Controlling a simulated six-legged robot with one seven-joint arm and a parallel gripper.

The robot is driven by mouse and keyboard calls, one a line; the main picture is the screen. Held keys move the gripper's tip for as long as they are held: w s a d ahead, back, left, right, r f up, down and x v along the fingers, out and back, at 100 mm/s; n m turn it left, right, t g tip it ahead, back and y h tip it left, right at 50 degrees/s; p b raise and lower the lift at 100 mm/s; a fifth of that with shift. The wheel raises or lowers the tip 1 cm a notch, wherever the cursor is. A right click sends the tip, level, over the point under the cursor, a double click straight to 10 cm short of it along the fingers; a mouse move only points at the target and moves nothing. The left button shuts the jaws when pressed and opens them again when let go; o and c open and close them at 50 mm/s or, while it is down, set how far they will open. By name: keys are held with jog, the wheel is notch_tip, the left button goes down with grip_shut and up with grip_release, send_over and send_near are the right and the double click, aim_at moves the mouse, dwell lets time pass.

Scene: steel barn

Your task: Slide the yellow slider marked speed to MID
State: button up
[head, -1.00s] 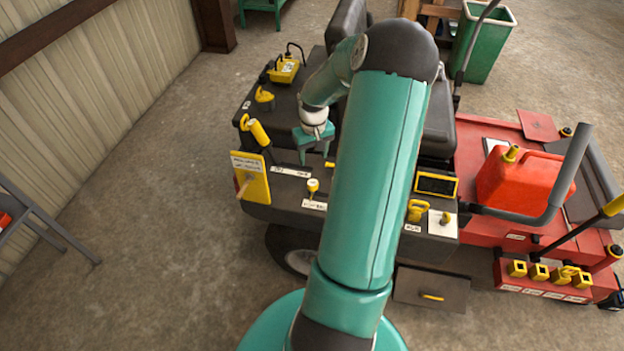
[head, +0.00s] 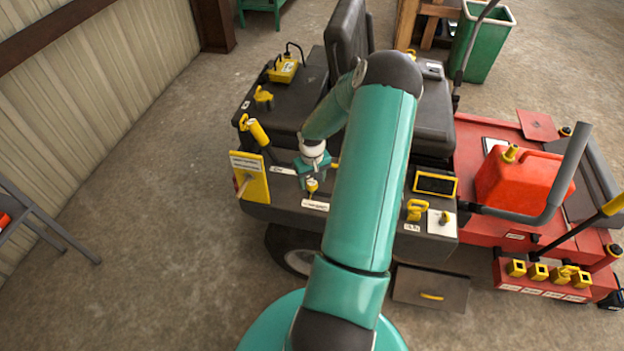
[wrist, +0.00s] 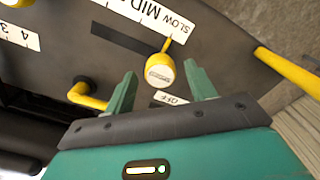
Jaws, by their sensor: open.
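The yellow slider (wrist: 160,72) shows in the wrist view as a round knob with a pale marked face. Its thin pointer is at SLOW on the white scale strip (wrist: 140,10), with MID printed to the left. A dark slot (wrist: 112,38) runs left from the knob. My gripper (wrist: 162,88) is open, its two teal fingers apart at the near side of the knob, which lies between their lines in the picture. Contact cannot be told. In the head view my gripper (head: 314,174) is low over the console, with a yellow knob (head: 311,186) just below it.
A yellow handle (wrist: 288,70) juts at right. In the head view a yellow plate (head: 250,178) stands left of my gripper.

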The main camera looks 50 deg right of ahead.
grip_shut()
jog(key=shift+s+d, duration=0.3)
jog(key=shift+s, duration=0.4)
jog(key=shift+s+d, duration=0.3)
jog(key=shift+s, duration=0.35)
jog(key=shift+s+d, duration=0.3)
jog(key=shift+s, duration=0.4)
grip_release()
notch_tip(320, 180, up, 14)
